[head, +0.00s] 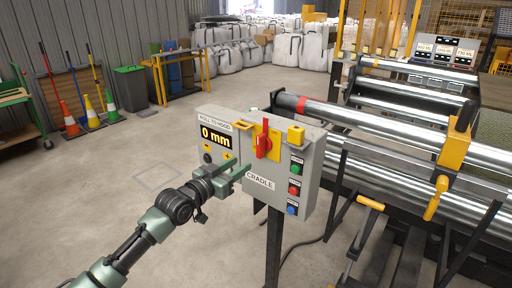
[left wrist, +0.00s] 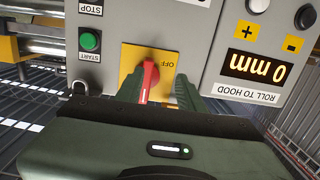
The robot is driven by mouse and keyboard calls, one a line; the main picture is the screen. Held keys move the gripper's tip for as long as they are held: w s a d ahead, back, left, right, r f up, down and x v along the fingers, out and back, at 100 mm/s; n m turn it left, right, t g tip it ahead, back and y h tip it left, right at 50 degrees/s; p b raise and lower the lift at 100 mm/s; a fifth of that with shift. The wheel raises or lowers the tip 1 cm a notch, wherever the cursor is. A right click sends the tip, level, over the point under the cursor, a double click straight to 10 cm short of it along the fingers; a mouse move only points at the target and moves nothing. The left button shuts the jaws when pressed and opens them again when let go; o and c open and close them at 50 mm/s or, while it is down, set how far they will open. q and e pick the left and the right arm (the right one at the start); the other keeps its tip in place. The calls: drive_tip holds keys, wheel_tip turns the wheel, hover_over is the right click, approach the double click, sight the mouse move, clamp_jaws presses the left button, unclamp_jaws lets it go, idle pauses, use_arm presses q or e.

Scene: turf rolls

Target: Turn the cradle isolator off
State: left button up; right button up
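The cradle isolator (head: 263,140) is a red handle on a yellow plate on the grey control box. Its handle stands about upright in the head view. In the left wrist view, which is upside down, the red handle (left wrist: 149,80) is seen close up, with the word OFF beside it. My left gripper (head: 238,176) is just in front of the box, below and left of the handle in the head view. In the wrist view its two green fingers (left wrist: 158,92) are apart, with the handle showing between them; contact cannot be told. My right gripper is not in view.
The box also carries a "0 mm" display (head: 214,136), a CRADLE label (head: 260,181) and green, red and blue buttons (head: 294,189). It stands on a dark post (head: 273,245). Long steel rollers (head: 400,130) lie to the right.

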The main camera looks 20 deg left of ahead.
use_arm(q)
approach(258, 145)
drive_tip(key=w, duration=0.2)
drive_tip(key=shift+m+h, duration=0.3)
drive_tip(key=shift+h, duration=0.1)
drive_tip(key=x, duration=0.7)
drive_tip(key=shift+w+d+f, duration=0.1)
drive_tip(key=shift+w+d, duration=0.15)
drive_tip(key=shift+w, duration=0.05)
clamp_jaws()
